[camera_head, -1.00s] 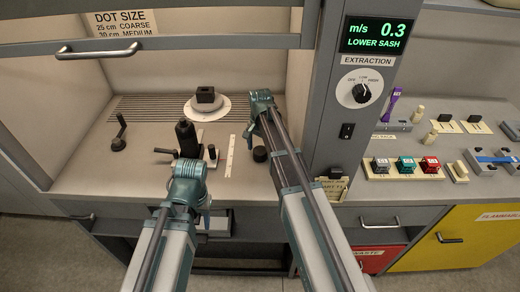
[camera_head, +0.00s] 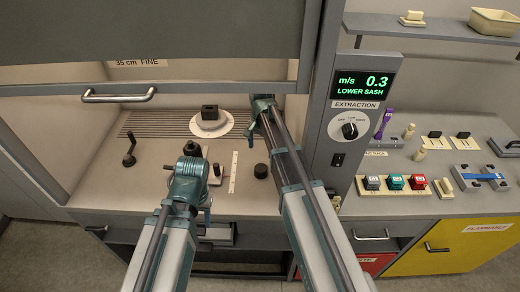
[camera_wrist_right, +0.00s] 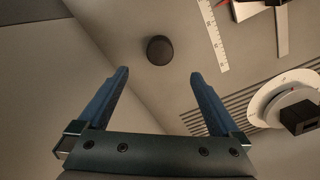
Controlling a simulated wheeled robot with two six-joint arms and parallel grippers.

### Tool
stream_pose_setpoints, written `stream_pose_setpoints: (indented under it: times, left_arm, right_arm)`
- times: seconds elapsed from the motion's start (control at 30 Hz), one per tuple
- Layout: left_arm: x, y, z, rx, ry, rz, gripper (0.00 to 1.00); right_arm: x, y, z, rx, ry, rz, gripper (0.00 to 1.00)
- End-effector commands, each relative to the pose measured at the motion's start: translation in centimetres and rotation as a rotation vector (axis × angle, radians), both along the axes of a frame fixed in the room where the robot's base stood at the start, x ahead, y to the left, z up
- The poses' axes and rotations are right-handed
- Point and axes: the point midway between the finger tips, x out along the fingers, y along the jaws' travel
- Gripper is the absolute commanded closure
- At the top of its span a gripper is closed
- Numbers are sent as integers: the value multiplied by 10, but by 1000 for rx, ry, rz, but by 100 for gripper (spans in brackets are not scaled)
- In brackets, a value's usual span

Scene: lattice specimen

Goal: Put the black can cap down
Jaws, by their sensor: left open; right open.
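The black can cap (camera_head: 261,171), a small dark round piece, lies on the fume-hood floor right of a white ruler strip. It also shows in the right wrist view (camera_wrist_right: 159,50), ahead of the fingertips and apart from them. My right gripper (camera_head: 262,103) is above the hood floor, beyond the cap in the head view. In the wrist view its blue fingers (camera_wrist_right: 158,78) are spread with nothing between them. My left gripper (camera_head: 190,158) is at a dark upright can (camera_head: 192,147), mostly hidden behind it; contact is unclear. Its fingertips are hidden.
A white round disc (camera_head: 211,125) bears a black block (camera_head: 209,112). A black crank (camera_head: 129,150) stands at left. The sash handle (camera_head: 118,96) crosses above. The extraction post (camera_head: 355,125) stands right of my right arm.

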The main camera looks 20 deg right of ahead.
Motion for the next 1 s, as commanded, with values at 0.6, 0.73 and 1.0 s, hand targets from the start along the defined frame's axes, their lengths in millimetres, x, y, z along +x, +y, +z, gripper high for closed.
stream_pose_setpoints:
  times: [0.6,0.73,1.0]
  left_arm:
    - [0,0,-1,0,0,0,50]
    - [0,0,-1,0,0,0,50]
    - [0,0,-9,0,0,0,50]
  right_arm:
    - [-241,131,1,-80,86,1199,0]
    - [-242,132,1,-81,89,1221,0]
    - [-240,132,-8,-80,89,1217,0]
